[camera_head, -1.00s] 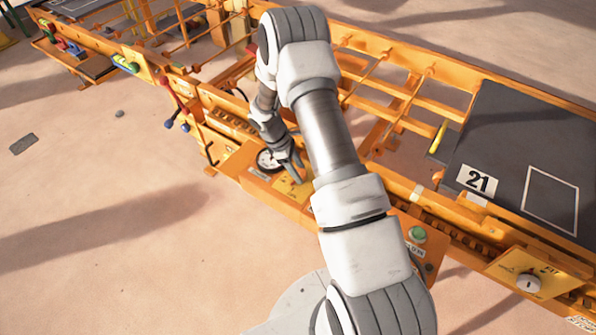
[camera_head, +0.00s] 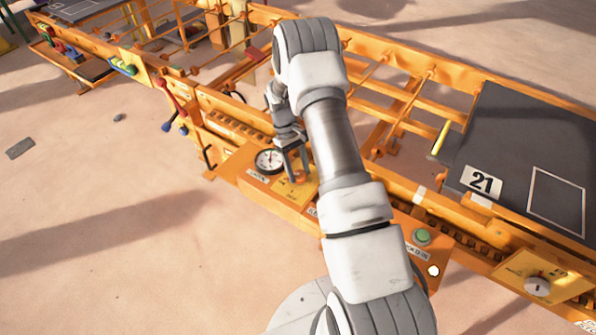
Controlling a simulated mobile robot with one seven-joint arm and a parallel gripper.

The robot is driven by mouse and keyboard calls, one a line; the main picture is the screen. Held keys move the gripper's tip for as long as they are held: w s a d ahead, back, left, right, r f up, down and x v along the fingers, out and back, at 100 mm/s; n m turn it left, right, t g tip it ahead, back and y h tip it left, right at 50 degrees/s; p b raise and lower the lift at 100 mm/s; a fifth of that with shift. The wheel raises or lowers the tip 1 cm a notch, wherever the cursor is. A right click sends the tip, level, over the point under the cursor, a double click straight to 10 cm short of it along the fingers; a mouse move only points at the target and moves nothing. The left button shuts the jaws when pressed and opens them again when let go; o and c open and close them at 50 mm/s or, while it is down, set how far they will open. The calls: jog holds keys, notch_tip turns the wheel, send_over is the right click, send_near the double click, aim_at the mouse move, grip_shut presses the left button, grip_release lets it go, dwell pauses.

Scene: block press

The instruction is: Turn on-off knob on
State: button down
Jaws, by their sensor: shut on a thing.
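My gripper (camera_head: 294,174) reaches down to the yellow plate (camera_head: 285,192) on the orange control panel, right of the round dial gauge. Its fingers are shut on a small orange-red knob (camera_head: 299,178) on this plate, which I take as the on-off knob. The fingers and wrist hide most of the knob, and its pointer direction cannot be made out. The plate's labels are too small to read.
The dial gauge (camera_head: 269,161) is close left of my fingers. Right of my arm are a green button (camera_head: 422,237), a bright white round spot (camera_head: 433,271) and a grey knob (camera_head: 537,286) on another yellow plate. Red and blue levers (camera_head: 172,103) stand left. Orange rails lie behind.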

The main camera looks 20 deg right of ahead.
jog(key=shift+m, duration=0.5)
jog(key=shift+c, duration=1.3)
grip_release()
jog(key=shift+r, duration=0.15)
jog(key=d+p+v, duration=0.1)
jog(key=p+v, duration=0.1)
jog(key=v, duration=1.5)
jog(key=shift+w+a, duration=0.2)
jog(key=shift+w, duration=0.05)
jog(key=shift+r, duration=0.15)
